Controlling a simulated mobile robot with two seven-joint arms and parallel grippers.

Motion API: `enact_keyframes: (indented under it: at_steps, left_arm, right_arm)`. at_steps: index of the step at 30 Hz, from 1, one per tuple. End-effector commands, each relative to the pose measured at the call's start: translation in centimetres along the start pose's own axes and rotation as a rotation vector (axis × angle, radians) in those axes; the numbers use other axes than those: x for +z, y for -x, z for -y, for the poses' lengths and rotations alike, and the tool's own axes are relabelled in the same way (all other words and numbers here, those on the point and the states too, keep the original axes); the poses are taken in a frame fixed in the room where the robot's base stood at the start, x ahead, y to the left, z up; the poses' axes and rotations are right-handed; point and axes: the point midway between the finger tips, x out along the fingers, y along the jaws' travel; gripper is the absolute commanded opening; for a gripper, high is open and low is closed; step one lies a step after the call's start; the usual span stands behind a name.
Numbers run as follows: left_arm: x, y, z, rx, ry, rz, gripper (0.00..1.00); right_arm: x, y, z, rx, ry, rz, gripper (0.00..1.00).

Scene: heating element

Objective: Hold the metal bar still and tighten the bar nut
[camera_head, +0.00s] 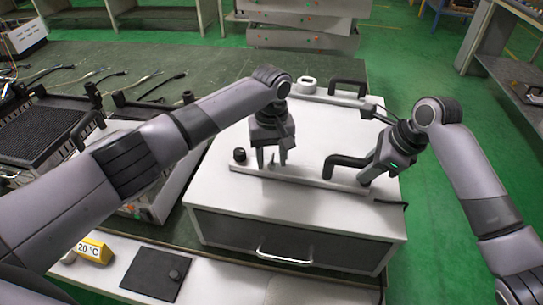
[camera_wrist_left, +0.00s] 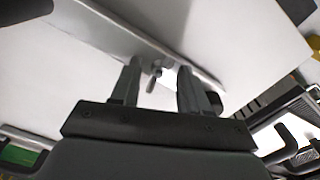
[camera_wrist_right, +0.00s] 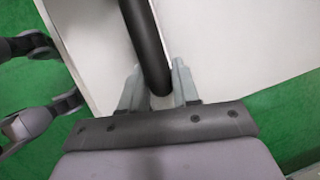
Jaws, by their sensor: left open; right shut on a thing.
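The pale metal bar (camera_head: 318,182) lies along the front of a white box top; in the left wrist view the bar (camera_wrist_left: 120,30) runs diagonally behind the fingers. The small grey bar nut (camera_head: 272,164) sits on it and shows in the left wrist view (camera_wrist_left: 154,75). My left gripper (camera_head: 271,163) points down, open, with one finger on each side of the nut; contact cannot be told. My right gripper (camera_head: 366,179) is shut on a black bent handle (camera_head: 343,160) near the bar's right end; in the right wrist view the handle (camera_wrist_right: 147,45) runs between the fingers.
The white box (camera_head: 225,190) has a front drawer handle (camera_head: 284,258). A black knob (camera_head: 239,155) stands near the bar's left end. A second black handle (camera_head: 347,84) is at the back. A yellow temperature block (camera_head: 93,251) and a black plate (camera_head: 155,274) lie front left.

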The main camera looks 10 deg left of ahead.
Motion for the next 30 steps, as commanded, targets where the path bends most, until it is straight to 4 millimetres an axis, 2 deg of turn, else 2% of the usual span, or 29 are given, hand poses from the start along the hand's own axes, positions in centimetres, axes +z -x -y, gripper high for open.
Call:
enact_keyframes:
  at_steps: [8, 11, 12, 13, 30]
  left_arm:
    - [0.02, -0.16, -0.03, 0.000, -0.001, 0.000, 0.45]
    - [0.03, -0.14, -0.03, 0.000, -0.001, 0.000, 0.16]
    - [0.02, -0.14, -0.03, 0.000, -0.001, 0.000, 0.03]
    - [0.02, -0.13, -0.03, 0.000, -0.001, 0.000, 0.00]
    - [0.02, -0.10, -0.02, 0.000, -0.036, 0.000, 0.00]
  right_arm:
    - [0.04, 0.06, 0.05, -0.002, 0.000, 0.001, 0.00]
    - [0.04, 0.06, 0.05, -0.002, 0.000, 0.001, 0.00]
    - [0.04, 0.06, 0.05, -0.002, 0.000, 0.001, 0.00]
    - [0.04, 0.06, 0.05, -0.002, 0.000, 0.001, 0.00]
    - [-0.01, 0.05, 0.06, -0.002, -0.001, 0.000, 0.00]
